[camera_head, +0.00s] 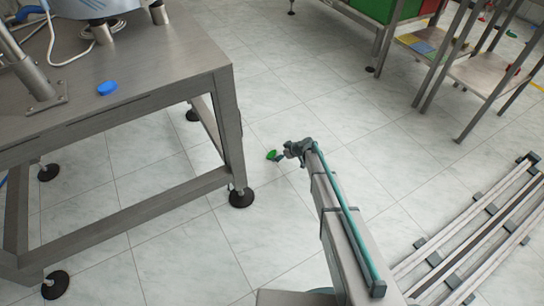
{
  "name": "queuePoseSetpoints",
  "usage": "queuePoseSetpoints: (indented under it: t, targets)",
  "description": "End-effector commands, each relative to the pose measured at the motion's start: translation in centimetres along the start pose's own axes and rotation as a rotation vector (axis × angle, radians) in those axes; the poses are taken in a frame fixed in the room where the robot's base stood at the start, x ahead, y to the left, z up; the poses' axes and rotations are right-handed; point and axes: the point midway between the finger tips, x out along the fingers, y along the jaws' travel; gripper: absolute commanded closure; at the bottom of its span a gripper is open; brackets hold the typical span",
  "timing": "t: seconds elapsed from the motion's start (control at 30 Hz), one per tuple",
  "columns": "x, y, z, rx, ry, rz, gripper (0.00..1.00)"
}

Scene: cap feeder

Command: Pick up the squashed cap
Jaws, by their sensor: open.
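A small green piece (271,155), which looks like a cap, shows over the tiled floor near the middle of the view. It is at the tip of my gripper (280,157). I cannot tell whether they touch, or whether the piece is squashed. My gripper is open, small and partly hidden by its own wrist. A blue cap (107,88) lies on the steel table (150,78) at the upper left, well away from my gripper. Its shape is too small to judge for squashing.
The steel table's legs and black feet (241,198) stand left of my arm. A metal rack with green bins (398,10) and a shelf (485,72) stands at the upper right. Floor rails (470,240) run at the lower right. The floor between is mostly clear.

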Motion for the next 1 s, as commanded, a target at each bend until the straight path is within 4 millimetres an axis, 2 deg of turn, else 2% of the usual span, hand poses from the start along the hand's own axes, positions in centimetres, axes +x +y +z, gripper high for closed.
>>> queuePoseSetpoints:
  t: [0.33,0.63,0.67,0.9,1.0]
  targets:
    - [4.5,0.1,0.1,0.0,0.0,0.0,0.0]
    - [4.9,0.0,0.0,0.001,-0.001,0.0,0.0]
    - [4.9,0.0,0.0,0.001,-0.001,0.0,0.04]
    - [4.9,0.0,0.0,0.0,-0.001,0.0,0.43]
    - [4.9,0.0,0.0,0.0,-0.001,0.0,0.43]
